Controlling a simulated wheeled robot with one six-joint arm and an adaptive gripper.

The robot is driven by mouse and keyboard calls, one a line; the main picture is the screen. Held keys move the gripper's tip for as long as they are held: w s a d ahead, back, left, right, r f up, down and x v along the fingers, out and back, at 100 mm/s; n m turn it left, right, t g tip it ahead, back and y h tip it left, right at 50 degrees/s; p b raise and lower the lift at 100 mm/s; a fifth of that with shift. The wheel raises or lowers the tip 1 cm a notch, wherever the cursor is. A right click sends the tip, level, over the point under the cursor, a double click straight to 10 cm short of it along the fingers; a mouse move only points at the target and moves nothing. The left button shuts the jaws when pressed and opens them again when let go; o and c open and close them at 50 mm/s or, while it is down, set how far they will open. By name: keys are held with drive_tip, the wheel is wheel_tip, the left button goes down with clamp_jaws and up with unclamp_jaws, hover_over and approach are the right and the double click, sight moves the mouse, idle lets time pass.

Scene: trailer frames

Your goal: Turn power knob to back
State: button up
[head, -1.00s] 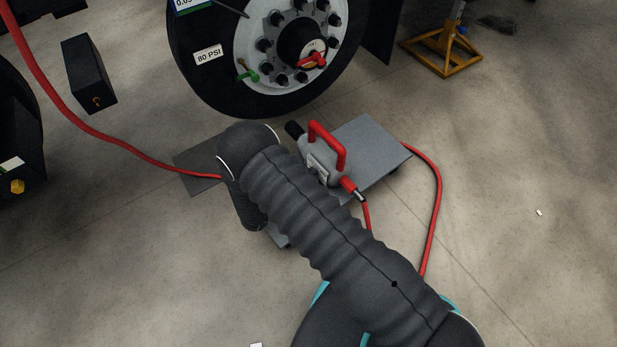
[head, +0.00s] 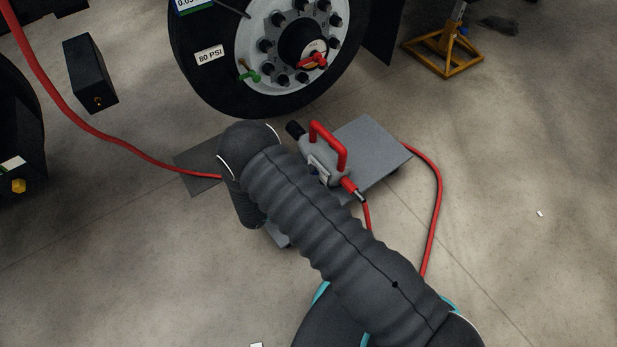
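A grey power tool (head: 323,165) with a red loop handle (head: 329,143) and a dark nose lies on a flat grey platform (head: 372,150) in the middle of the head view. A red fitting (head: 350,188) at its rear joins a hose. A small pale and blue detail shows on its near side, partly behind my arm. I cannot make out a power knob or its setting. My dark sleeved arm reaches up from the lower right and bends down just left of the tool. My gripper is hidden behind or below the arm.
A large truck wheel (head: 205,85) stands behind the tool. A yellow jack stand (head: 444,58) is at the upper right. Red hoses (head: 435,215) cross the floor on both sides. A black box (head: 90,72) is at the left.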

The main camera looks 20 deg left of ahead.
drive_tip(key=v, duration=1.2)
idle(0.5)
drive_tip(key=w+d+r+m+g+p, duration=0.15)
drive_tip(key=d+r+m+g, duration=0.25)
drive_tip(key=d+r+m, duration=0.5)
drive_tip(key=w+d+r+m+g+p, duration=0.1)
drive_tip(key=w+d+r+m+g, duration=0.15)
drive_tip(key=d+r+m, duration=0.6)
drive_tip(key=w+d+r+m+g+p, duration=0.15)
drive_tip(key=d+r+m+g, duration=0.35)
drive_tip(key=r, duration=0.7)
drive_tip(key=s+d+r+m+t+y+p, duration=0.1)
drive_tip(key=s+d+r+m+y, duration=0.3)
drive_tip(key=s+d+r+m, duration=0.3)
drive_tip(key=s+d+r+m+t+y+p, duration=0.2)
drive_tip(key=s+d+r+m, duration=0.6)
drive_tip(key=r+m, duration=0.5)
drive_tip(key=s+m+y, duration=0.1)
drive_tip(key=m, duration=0.6)
drive_tip(key=shift+s+r+y, duration=0.15)
drive_tip(key=shift+r+y, duration=0.2)
drive_tip(key=shift+y, duration=0.05)
